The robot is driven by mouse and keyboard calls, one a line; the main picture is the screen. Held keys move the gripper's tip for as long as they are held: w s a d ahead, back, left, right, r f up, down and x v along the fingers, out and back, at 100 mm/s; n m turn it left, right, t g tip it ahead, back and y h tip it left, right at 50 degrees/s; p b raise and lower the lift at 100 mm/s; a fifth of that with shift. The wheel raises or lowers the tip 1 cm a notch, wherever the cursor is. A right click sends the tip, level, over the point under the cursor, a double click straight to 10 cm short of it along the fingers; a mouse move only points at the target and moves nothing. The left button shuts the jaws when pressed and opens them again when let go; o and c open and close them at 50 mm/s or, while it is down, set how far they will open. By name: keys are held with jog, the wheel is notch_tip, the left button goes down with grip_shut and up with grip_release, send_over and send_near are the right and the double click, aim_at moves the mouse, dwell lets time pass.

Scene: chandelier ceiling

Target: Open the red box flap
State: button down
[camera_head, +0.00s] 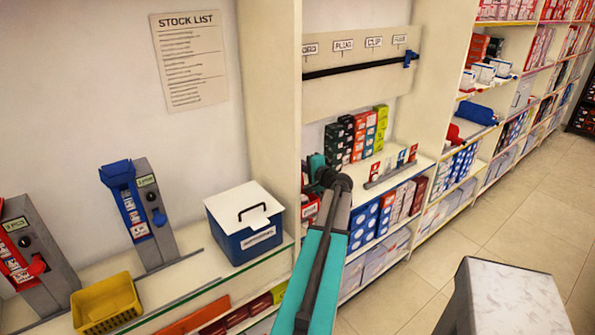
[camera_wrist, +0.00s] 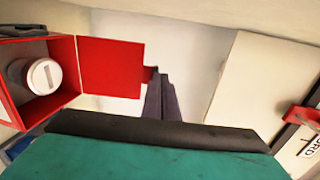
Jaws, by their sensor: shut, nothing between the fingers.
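In the wrist view the red box (camera_wrist: 50,118) is at the left with its front open. A white round item (camera_wrist: 42,77) with a slot-like mark on its face sits inside. The red flap (camera_wrist: 108,66) stands swung out to the right of the opening, with a small red tab at its right edge. My gripper (camera_wrist: 160,78) is shut and empty. Its dark fingers are beside the tab; I cannot tell whether they touch it. In the head view my gripper (camera_head: 319,165) is over the shelf at the upright panel, largely hidden by my wrist.
A blue box with a white lid (camera_head: 246,240) stands left of my arm, near a yellow basket (camera_head: 105,303) and two dispensers. Stacked small boxes (camera_head: 356,138) fill the shelf at right. A marble-topped stand (camera_head: 515,297) is at lower right. The tiled aisle (camera_head: 530,215) is clear.

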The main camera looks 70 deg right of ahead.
dwell(0.4)
jog(key=shift+a, duration=0.1)
jog(key=s+a+r+b, duration=0.3)
jog(key=s+a+r, duration=0.2)
jog(key=s, duration=0.5)
jog(key=shift+s+a+r+b, duration=0.2)
jog(key=shift+s+a+b, duration=0.2)
jog(key=shift+a, duration=0.45)
jog(key=shift+f, duration=0.15)
